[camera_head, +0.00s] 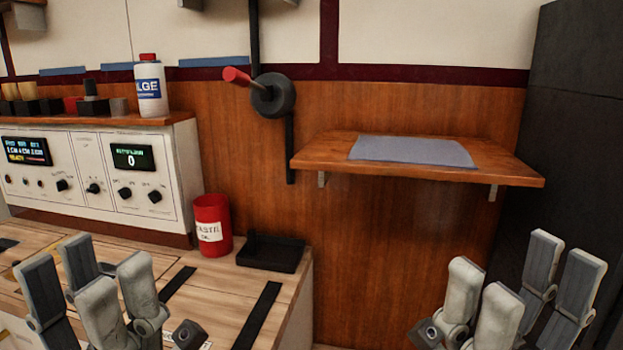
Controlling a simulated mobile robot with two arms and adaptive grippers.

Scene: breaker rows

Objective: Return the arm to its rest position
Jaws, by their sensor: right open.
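My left gripper (88,275) is at the lower left, over the wooden counter, with its grey fingers pointing up. Its finger pairs stand apart with nothing between them. My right gripper (522,283) is at the lower right, in front of the wood-panelled wall and below the shelf. It is open and empty, fingers pointing up. Both arms run out of the picture at the bottom, so most of each arm is hidden.
A wooden shelf (310,152) bears a grey-blue mat (412,151). A black lever with a red handle (238,77) is on the wall. The counter (228,285) holds a red can (212,220) and black tray (271,254). A white control panel (90,160) stands behind, with a white bottle (150,92) on top.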

